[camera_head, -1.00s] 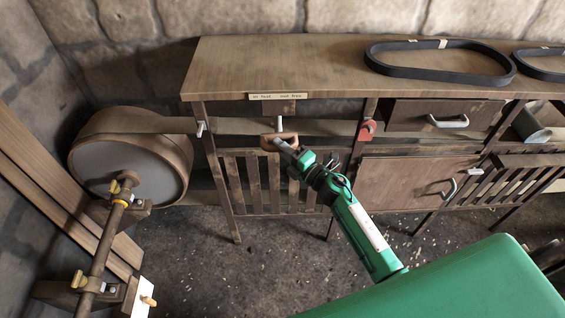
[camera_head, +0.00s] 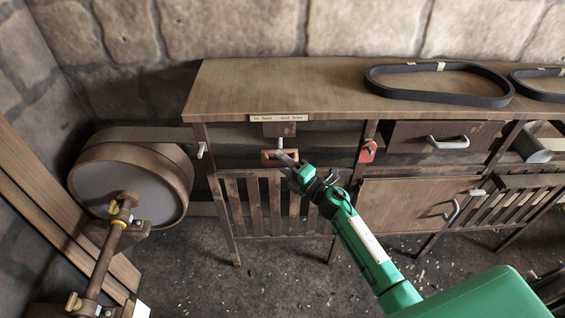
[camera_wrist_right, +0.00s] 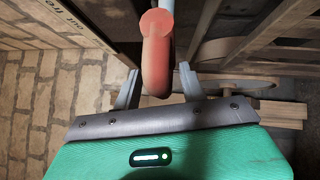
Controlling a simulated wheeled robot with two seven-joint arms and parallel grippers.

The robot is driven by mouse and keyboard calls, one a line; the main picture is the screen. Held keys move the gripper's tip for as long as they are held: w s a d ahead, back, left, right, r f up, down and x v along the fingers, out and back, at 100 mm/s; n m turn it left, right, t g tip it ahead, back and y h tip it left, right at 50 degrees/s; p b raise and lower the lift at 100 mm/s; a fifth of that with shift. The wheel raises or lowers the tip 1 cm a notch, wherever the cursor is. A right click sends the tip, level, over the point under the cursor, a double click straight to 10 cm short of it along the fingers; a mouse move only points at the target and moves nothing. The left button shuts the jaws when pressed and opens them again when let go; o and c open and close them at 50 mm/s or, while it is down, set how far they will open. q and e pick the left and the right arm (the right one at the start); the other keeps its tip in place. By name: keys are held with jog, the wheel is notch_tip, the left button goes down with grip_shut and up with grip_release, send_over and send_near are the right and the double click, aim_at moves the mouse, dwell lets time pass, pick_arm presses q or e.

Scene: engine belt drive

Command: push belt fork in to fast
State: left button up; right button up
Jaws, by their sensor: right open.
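The belt fork's red-brown handle (camera_head: 267,156) hangs from a pale rod (camera_head: 279,143) under the front edge of the bench, below a label (camera_head: 279,118) about fast and free. My right gripper (camera_head: 290,158) is at the handle. In the right wrist view the handle, dull red (camera_wrist_right: 157,52), stands between the two spread fingers of my right gripper (camera_wrist_right: 160,88), which is open and not clamped on it. Whether a finger or the palm touches the handle I cannot tell. My left gripper is not in view.
A flat belt (camera_head: 240,136) runs from a large pulley (camera_head: 125,182) at left behind the bench legs. A red part (camera_head: 367,151) sits on a bench leg to the right. Black belt loops (camera_head: 440,97) lie on the bench top (camera_head: 270,85). Slatted panels stand below.

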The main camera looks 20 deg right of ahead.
pick_arm(q)
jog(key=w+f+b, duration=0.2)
jog(key=b, duration=0.1)
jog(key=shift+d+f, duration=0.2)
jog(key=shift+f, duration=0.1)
pick_arm(e)
jog(key=v, duration=1.3)
jog(key=shift+s+d, duration=0.2)
jog(key=shift+s, duration=0.05)
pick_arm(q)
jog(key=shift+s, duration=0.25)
